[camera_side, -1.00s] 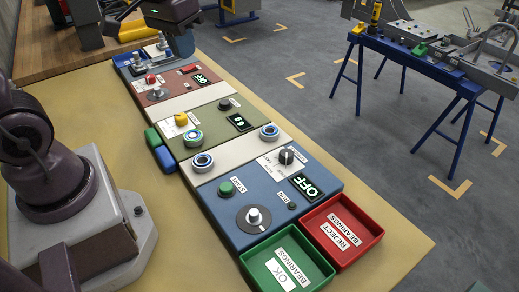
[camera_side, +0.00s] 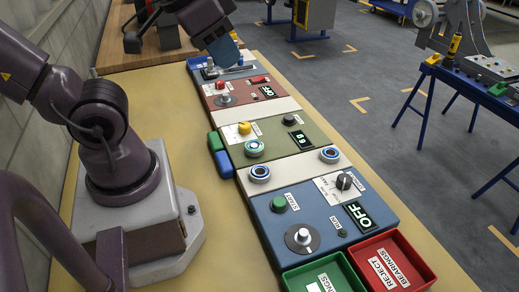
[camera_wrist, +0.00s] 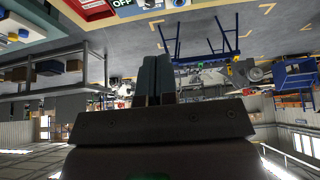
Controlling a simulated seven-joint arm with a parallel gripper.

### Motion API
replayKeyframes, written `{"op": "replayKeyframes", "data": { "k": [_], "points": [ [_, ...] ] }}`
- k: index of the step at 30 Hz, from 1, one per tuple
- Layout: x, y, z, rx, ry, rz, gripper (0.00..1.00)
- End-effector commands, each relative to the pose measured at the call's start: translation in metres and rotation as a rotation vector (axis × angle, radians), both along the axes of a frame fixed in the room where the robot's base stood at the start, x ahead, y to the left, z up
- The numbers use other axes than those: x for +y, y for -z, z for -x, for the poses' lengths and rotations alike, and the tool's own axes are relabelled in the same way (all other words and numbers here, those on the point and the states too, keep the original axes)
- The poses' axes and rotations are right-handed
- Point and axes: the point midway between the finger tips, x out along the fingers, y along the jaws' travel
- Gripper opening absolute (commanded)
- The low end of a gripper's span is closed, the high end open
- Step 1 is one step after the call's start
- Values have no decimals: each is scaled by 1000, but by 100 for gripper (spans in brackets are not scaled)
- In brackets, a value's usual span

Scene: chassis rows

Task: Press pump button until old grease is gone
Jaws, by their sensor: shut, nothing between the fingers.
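The olive-green panel (camera_side: 275,148) in the side view carries a yellow button (camera_side: 244,128), a black knob (camera_side: 289,120) and a small lit display (camera_side: 301,140). No grease can be made out. My gripper (camera_side: 226,56) is above the far end of the panel row, apart from the yellow button. In the wrist view its fingers (camera_wrist: 157,80) are together and empty.
A red panel (camera_side: 238,90) lies beyond the olive one. A near blue panel (camera_side: 320,215) has a green button (camera_side: 279,204) and a display reading OFF (camera_side: 359,217). Red (camera_side: 418,266) and green trays (camera_side: 350,266) stand in front. Two bearings rest on the cream strip (camera_side: 292,165).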

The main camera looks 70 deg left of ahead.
Motion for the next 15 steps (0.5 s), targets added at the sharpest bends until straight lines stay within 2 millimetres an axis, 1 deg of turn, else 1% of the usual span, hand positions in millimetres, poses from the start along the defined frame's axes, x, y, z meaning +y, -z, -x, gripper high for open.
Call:
{"op": "replayKeyframes", "data": {
  "k": [8, 12, 15],
  "points": [
    [3, 2, -1, 10, -13, 0, 0],
    [10, 16, -6, 84, -47, 3, 0],
    [19, 23, -18, 148, -87, 11, 0]
  ]
}}
